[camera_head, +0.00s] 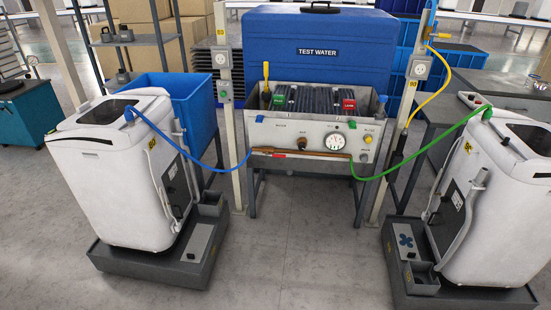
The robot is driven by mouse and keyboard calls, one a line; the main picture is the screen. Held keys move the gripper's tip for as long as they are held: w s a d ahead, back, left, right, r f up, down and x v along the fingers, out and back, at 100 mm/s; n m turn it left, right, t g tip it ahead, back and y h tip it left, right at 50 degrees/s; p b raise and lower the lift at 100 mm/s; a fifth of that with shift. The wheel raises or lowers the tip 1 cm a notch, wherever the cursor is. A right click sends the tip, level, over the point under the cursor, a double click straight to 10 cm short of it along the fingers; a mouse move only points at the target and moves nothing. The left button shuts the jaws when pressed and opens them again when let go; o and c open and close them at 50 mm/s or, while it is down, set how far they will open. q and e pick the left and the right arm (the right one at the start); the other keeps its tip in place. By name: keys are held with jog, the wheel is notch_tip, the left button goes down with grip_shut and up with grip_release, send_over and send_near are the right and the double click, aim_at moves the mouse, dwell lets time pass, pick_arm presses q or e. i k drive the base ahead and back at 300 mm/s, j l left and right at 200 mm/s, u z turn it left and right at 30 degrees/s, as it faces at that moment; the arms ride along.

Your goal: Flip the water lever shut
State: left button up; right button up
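A yellow lever (266,74) stands upright at the left end of the grey test bench (292,131). A second yellow handle (440,36) sticks out sideways near the top of the right post, above a yellow hose. I cannot tell which of the two is the water lever. A blue tank (318,70) labelled "TEST WATER" stands behind the bench. The bench front has a round gauge (335,142), knobs and a long brown bar with a red part. Neither of my grippers is in view.
White appliances stand on dark trays at left (113,165) and right (495,200). A blue hose (190,160) and a green hose (412,158) run from them to the bench. Posts (238,150) flank the bench. The floor in front (300,250) is clear.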

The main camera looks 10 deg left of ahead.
aim_at(277, 156)
jog(key=i+z, duration=0.1)
jog(key=i, duration=0.5)
jog(key=i+z, duration=0.1)
jog(key=i, duration=0.5)
jog(key=i+j+z, duration=0.15)
jog(key=i, duration=0.4)
jog(key=i+j+z, duration=0.1)
jog(key=i, duration=0.5)
